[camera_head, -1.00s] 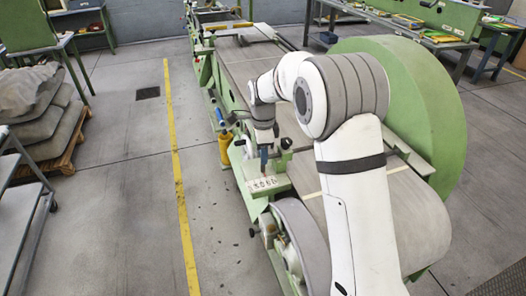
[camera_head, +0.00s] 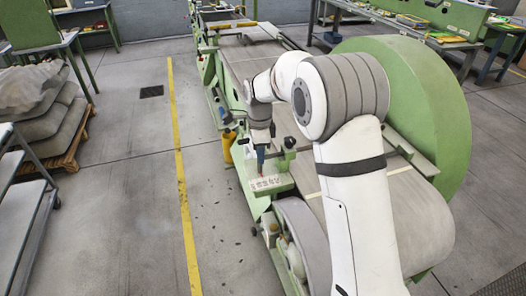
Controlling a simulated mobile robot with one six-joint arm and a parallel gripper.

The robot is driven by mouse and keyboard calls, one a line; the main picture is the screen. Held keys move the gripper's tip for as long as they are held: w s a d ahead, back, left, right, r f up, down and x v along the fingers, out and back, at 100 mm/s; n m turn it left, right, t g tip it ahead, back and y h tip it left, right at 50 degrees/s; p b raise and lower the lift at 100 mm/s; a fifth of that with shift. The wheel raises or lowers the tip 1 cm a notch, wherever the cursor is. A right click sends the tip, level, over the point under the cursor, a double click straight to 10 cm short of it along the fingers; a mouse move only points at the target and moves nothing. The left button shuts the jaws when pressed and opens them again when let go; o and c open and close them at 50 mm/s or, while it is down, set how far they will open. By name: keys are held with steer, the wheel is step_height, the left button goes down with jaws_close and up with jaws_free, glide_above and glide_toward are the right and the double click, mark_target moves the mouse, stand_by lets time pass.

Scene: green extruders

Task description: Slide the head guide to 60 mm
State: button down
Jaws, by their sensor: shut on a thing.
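The head guide (camera_head: 278,182) is a green block with a pale scale strip (camera_head: 267,184) on its front, on the near left side of the green machine. The marks on the strip are too small to read. A dark knob (camera_head: 290,143) stands on a green post at the guide's right end. My gripper (camera_head: 261,170) points down at the guide, just above the strip. It is shut on a small part of the guide, which its fingers mostly hide. A reddish tip shows at the fingers.
A grey belt (camera_head: 250,60) runs along the machine to the back. A large green wheel cover (camera_head: 425,110) stands right of my arm. A yellow floor line (camera_head: 180,170) and open floor lie to the left.

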steer(key=c, duration=1.1)
jaws_free()
step_height(320, 180, up, 7)
steer(key=shift+r+b, duration=0.15)
steer(key=shift+b, duration=0.3)
steer(key=shift+r, duration=0.25)
steer(key=shift+d, duration=0.1)
steer(key=s+d+r+n, duration=0.4)
steer(key=s+d, duration=0.2)
steer(key=d, duration=0.2)
steer(key=s+d+n+t, duration=0.1)
steer(key=s+d+n, duration=0.3)
steer(key=s, duration=0.4)
steer(key=s+d+f+n+t, duration=0.1)
steer(key=s+d+n, duration=0.2)
steer(key=s+d, duration=0.2)
steer(key=s+d+f+n+t, duration=0.1)
steer(key=s+d+n, duration=0.3)
steer(key=s, duration=0.7)
steer(key=shift+d+n, duration=0.25)
steer(key=shift+n, duration=0.05)
